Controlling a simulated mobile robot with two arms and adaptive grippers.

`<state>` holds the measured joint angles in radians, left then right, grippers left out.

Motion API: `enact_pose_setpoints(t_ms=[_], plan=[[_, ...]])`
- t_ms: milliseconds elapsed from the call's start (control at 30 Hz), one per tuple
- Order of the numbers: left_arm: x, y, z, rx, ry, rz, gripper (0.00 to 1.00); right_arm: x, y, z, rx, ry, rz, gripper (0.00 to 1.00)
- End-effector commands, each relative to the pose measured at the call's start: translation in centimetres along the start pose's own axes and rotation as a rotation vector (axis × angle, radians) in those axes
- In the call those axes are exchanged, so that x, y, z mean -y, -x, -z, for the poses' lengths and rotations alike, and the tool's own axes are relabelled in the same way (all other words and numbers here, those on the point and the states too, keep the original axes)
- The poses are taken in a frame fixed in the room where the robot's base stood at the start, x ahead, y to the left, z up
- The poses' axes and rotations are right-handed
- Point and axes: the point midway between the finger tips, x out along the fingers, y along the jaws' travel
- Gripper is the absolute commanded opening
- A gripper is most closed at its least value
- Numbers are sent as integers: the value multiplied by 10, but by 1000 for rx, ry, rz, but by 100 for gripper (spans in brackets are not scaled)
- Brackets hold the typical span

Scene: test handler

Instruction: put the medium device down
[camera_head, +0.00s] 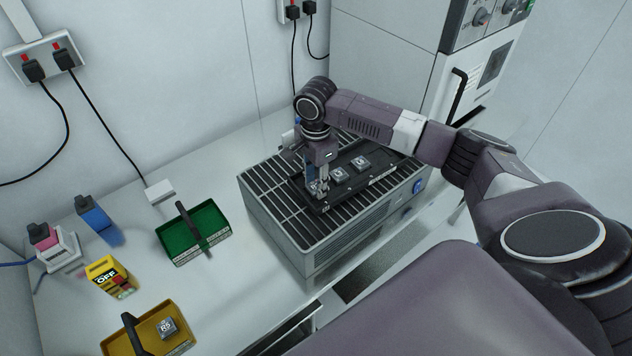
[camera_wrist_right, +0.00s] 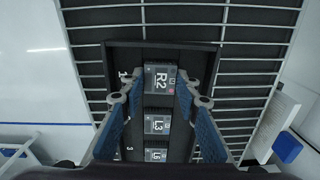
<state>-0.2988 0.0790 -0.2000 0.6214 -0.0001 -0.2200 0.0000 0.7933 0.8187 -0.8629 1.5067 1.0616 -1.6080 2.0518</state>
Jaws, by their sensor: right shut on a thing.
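A small dark square device marked R2 (camera_wrist_right: 159,78) is between the fingertips of my right gripper (camera_wrist_right: 160,92), which is shut on it. It is at the slot marked 1 of a black tray (camera_wrist_right: 118,62). In the head view my right gripper (camera_head: 320,188) points down at the near left end of that black tray (camera_head: 378,167). I cannot tell whether the device touches the slot floor. Devices marked L3 (camera_wrist_right: 157,124) and L6 (camera_wrist_right: 156,155) sit in a row beyond it in the tray. My left gripper is not in view.
The black tray lies on the slatted top of a grey box (camera_head: 275,215). Left on the table are an empty-looking green tray (camera_head: 215,240), a yellow tray (camera_head: 180,340) holding device R5 (camera_head: 167,327), and a yellow OFF box (camera_head: 110,277). A tall cabinet (camera_head: 390,50) stands behind.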

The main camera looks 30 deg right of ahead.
Motion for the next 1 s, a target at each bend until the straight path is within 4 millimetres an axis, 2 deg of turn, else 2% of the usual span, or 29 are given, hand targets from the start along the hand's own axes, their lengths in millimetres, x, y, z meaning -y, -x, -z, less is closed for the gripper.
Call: enact_pose_setpoints(t_ms=[33,200,233,367,1000], plan=[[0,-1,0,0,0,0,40,-4,-8,-1,1,1,-11,6],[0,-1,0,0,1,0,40,-6,-12,-2,1,2,-15,6],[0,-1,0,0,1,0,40,-6,-13,-2,1,3,-17,33],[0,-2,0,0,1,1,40,-6,-14,-3,2,3,-18,47],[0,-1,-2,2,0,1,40,-6,-12,-3,2,4,-18,47]])
